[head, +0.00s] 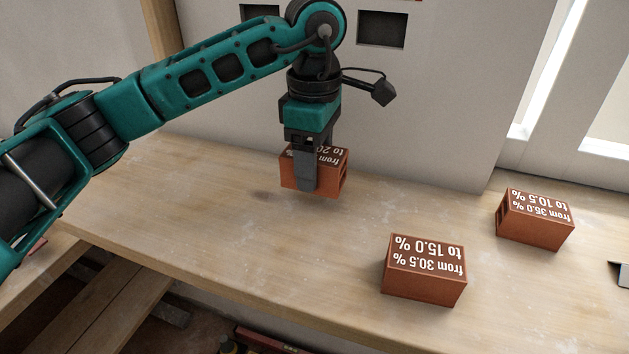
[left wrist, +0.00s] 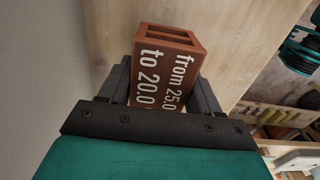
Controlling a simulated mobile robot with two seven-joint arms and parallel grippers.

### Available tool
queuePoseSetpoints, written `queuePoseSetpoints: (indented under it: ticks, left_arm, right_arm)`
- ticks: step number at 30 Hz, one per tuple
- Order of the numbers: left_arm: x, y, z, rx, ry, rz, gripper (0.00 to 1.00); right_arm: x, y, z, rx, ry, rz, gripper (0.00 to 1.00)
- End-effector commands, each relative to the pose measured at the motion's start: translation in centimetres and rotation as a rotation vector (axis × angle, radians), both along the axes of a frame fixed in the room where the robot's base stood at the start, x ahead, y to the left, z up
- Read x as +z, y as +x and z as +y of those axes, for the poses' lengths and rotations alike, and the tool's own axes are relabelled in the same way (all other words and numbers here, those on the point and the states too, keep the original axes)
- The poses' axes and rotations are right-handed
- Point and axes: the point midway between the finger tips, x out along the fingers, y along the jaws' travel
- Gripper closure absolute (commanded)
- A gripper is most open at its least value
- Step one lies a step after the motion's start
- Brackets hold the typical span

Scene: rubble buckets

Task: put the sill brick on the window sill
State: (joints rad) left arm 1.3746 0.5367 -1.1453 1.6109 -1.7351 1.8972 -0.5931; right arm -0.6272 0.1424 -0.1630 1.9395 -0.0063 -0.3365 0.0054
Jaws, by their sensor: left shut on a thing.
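My left gripper (head: 318,172) points down and is shut on a red-brown brick (head: 333,183). In the left wrist view the held brick (left wrist: 170,75) sits between both fingers, with white text reading "from 25.0" and "to 20.0", partly cut off. It appears a little above the wooden surface (head: 225,225). A second brick (head: 425,282), marked "from 30.5 % to 15.0 %", stands at the front. A third brick (head: 535,228), marked "from 35.0 % to 10.5 %", stands at the right. Which brick is the sill brick I cannot tell. My right gripper is not in view.
A pale wall (head: 430,110) with dark rectangular openings (head: 382,29) rises behind the surface. A bright window shows at the upper right, with a white ledge (head: 580,142). A dark metal piece (head: 620,272) lies at the right edge. The surface's left part is clear.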

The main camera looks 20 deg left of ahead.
Motion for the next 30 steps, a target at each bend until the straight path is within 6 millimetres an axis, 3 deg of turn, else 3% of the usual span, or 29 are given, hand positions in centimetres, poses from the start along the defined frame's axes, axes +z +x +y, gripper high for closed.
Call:
queuePoseSetpoints:
  ticks: [9, 20, 21, 28, 30]
  left_arm:
    - [-4.0, -0.1, 0.0, -0.002, 0.0, 0.0, 0.76]
    - [-4.5, 0.0, 0.0, -0.001, 0.0, -0.001, 0.76]
    - [-4.3, 0.0, 0.0, -0.001, 0.0, 0.0, 0.33]
    - [-4.3, 0.0, 0.0, -0.001, 0.0, 0.0, 0.12]
    - [-4.3, 0.0, 0.0, -0.001, 0.0, 0.0, 0.12]
  right_arm:
    - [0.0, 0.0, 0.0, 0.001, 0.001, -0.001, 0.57]
    - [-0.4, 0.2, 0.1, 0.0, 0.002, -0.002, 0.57]
    - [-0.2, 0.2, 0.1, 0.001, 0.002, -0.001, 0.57]
    - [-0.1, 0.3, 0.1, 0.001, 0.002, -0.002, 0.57]
    - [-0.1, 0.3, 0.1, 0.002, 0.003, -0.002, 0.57]
